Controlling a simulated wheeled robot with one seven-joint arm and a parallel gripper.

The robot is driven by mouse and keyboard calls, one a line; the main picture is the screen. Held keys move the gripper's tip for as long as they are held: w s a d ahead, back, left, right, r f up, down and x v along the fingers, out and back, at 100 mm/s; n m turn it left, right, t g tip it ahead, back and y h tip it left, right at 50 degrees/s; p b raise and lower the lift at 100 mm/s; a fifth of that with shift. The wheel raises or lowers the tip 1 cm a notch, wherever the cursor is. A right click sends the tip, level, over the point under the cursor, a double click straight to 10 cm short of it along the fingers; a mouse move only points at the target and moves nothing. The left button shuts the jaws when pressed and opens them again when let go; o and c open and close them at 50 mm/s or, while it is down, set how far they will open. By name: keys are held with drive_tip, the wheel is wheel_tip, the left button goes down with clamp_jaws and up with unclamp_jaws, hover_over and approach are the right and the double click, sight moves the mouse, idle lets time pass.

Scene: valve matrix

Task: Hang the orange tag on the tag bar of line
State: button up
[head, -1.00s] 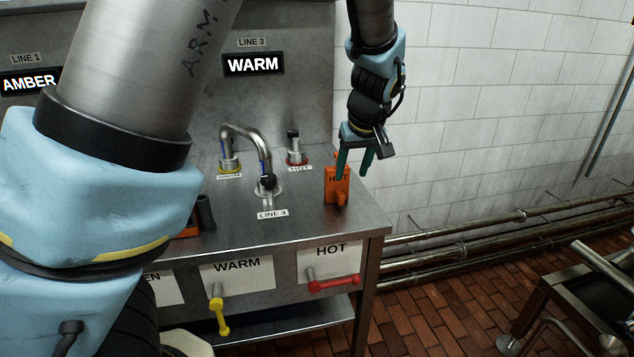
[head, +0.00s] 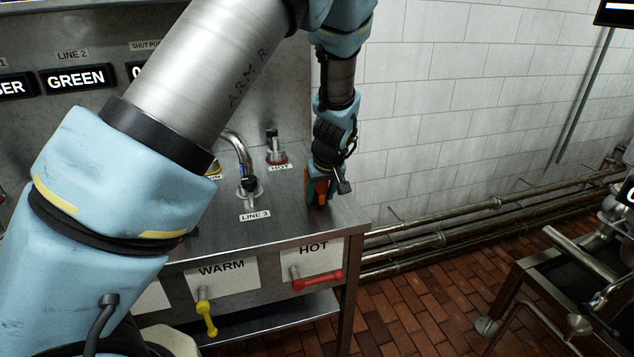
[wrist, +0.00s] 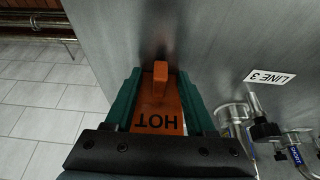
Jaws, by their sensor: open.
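The orange tag (wrist: 158,104), marked HOT, stands on the steel counter near its right end. In the wrist view it lies between the two green fingers of my gripper (wrist: 160,95), one finger along each side. My gripper is open around the tag; whether a finger touches it I cannot tell. In the head view my gripper (head: 321,190) is low over the counter and hides much of the orange tag (head: 321,187). No tag bar can be made out clearly in these frames.
The LINE 3 tap (head: 246,183) and a HOT valve (head: 276,150) stand left of my gripper. On the counter front are a yellow WARM handle (head: 206,317) and a red HOT handle (head: 317,281). Pipes (head: 440,238) run along the white wall at right.

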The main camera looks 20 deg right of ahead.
clamp_jaws()
idle(0.4)
idle(1.0)
